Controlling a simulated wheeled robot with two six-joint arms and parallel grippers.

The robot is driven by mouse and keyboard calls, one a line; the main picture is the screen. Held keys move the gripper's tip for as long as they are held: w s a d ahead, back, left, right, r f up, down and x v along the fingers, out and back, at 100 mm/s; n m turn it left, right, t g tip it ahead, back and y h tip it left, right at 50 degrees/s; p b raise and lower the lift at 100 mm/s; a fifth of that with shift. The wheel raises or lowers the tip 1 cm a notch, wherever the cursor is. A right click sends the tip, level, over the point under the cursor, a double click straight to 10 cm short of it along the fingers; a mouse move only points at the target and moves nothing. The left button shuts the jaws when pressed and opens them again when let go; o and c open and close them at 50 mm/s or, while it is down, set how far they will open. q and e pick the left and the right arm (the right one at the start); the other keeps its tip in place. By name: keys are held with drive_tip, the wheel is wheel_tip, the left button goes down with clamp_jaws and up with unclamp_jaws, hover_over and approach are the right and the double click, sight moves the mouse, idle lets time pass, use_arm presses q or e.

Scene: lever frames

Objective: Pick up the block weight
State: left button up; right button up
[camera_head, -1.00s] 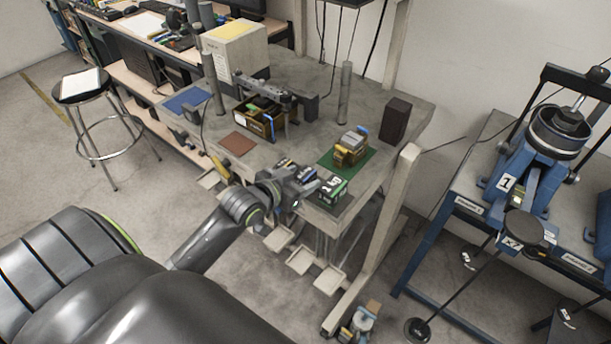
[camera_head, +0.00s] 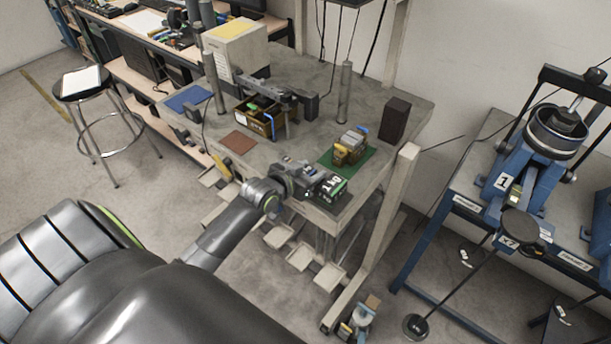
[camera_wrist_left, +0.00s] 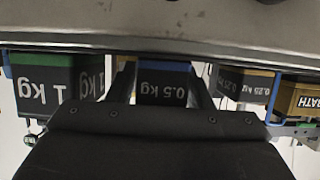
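My left gripper (camera_head: 310,180) is at the front edge of the grey table in the head view. In the left wrist view, which looks upside down, a dark 0.5 kg block weight (camera_wrist_left: 162,92) with a blue band lies between its two fingers. The fingers flank the block closely and look open; any contact is hard to see. A larger 1 kg block weight (camera_wrist_left: 52,86) with a green band is left of the fingers; it also shows beside the gripper in the head view (camera_head: 331,187). A 0.25 kg block (camera_wrist_left: 250,84) is right of the fingers. My right gripper is out of view.
A brown-yellow box (camera_wrist_left: 297,98) is at the wrist view's right. On the table (camera_head: 300,68) are a green mat (camera_head: 362,162) with a block set (camera_head: 351,146), a brown mat (camera_head: 238,142), a weight box (camera_head: 262,117) and a dark upright block (camera_head: 395,119). Posts stand nearby.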

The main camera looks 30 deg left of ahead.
use_arm(q)
clamp_jaws()
drive_tip(key=shift+r, duration=0.1)
